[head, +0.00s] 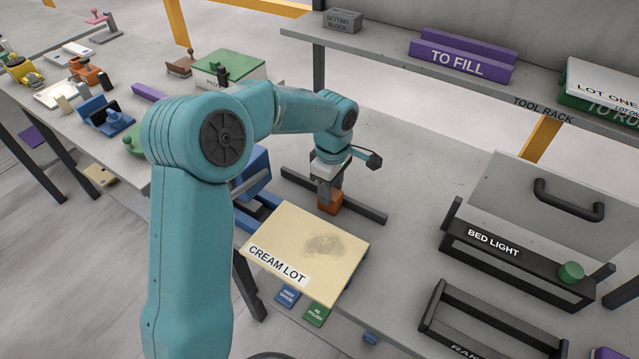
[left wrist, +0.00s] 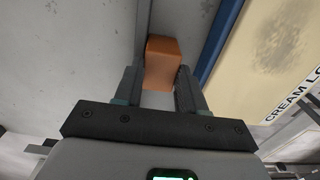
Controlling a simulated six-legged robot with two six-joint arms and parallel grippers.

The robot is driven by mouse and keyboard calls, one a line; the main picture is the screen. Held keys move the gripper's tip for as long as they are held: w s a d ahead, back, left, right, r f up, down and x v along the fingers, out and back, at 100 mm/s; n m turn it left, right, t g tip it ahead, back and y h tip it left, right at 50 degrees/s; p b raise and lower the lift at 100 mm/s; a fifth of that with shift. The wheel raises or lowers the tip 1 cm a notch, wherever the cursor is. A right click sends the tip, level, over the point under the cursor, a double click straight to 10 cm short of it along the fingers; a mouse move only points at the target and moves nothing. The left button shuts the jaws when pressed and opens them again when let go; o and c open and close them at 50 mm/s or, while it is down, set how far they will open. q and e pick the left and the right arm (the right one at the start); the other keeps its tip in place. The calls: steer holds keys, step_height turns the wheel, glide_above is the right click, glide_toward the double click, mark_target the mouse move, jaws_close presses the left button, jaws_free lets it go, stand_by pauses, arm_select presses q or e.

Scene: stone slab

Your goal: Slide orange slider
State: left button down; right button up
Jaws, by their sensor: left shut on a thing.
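The orange slider (head: 330,204) is a small block on a dark rail (head: 366,210) lying on the grey slab. The rail runs out to both sides of it, and the slider sits near the rail's middle. My left gripper (head: 328,190) reaches down from above and is shut on the slider. In the left wrist view the orange slider (left wrist: 162,62) shows between the two dark fingertips (left wrist: 158,84). The fingers hide part of its sides. My right gripper is not in view.
A cream board marked CREAM LOT (head: 322,248) lies just in front of the rail. The black BED LIGHT fixture (head: 520,262) stands to the right, with a dark rack (head: 490,325) before it. A shelf (head: 390,50) runs along the back. The slab right of the rail is clear.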

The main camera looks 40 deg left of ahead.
arm_select(q)
steer(key=shift+r, duration=0.1)
steer(key=c, duration=0.6)
jaws_free()
steer(key=shift+c, duration=0.2)
step_height(320, 180, up, 16)
steer(key=shift+r+p, duration=0.15)
steer(key=shift+p, duration=0.25)
